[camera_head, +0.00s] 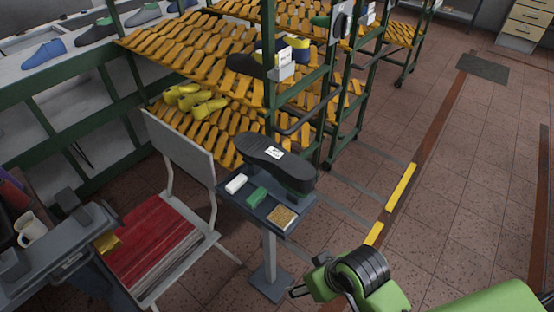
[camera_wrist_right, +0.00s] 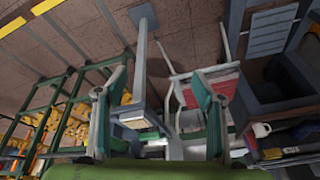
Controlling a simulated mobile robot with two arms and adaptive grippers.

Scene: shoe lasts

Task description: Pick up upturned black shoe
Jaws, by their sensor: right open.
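The upturned black shoe (camera_head: 275,163) lies sole up, with a white label on its sole, across the back of a small grey stand tray (camera_head: 232,203) in the head view. My right gripper (camera_head: 308,275) is in front of the stand, lower right of the shoe and apart from it. In the right wrist view its two fingers (camera_wrist_right: 157,85) are spread wide with nothing held. The stand's post (camera_wrist_right: 141,60) shows between them in the background. I cannot make out the shoe in the wrist view. My left gripper is not in view.
A green-framed rack (camera_head: 190,50) with wooden slats is behind. The floor at right is clear.

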